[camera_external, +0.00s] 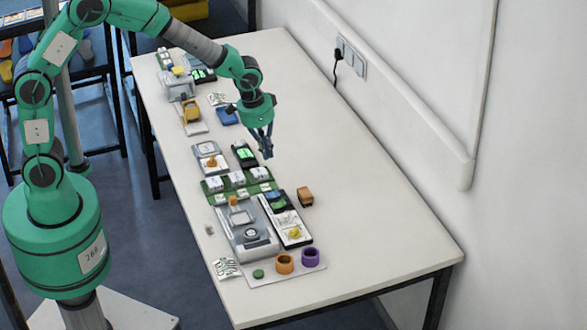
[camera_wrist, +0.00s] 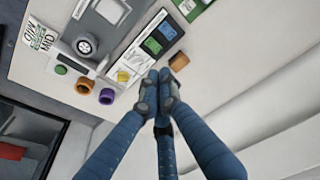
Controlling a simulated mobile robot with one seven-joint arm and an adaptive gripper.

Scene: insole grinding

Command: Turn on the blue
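Several items could be the blue one; I cannot tell which. A small black device with a blue screen and a green screen (camera_external: 278,201) lies beside the grey machine. In the wrist view its blue screen (camera_wrist: 166,30) sits next to its green screen (camera_wrist: 152,46). A blue block (camera_external: 227,116) lies farther back on the table. My gripper (camera_external: 267,152) points down above the table, to the right of a black device with a green screen (camera_external: 244,154). In the wrist view my gripper's fingertips (camera_wrist: 161,82) are together, with nothing visible between them.
The grey machine (camera_external: 250,240) stands near the front of the white table (camera_external: 360,235). Orange (camera_external: 285,264) and purple (camera_external: 310,257) rings and a green disc (camera_external: 258,273) lie before it. A brown block (camera_external: 305,197) lies to the right. The table's right side is clear; a wall runs alongside.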

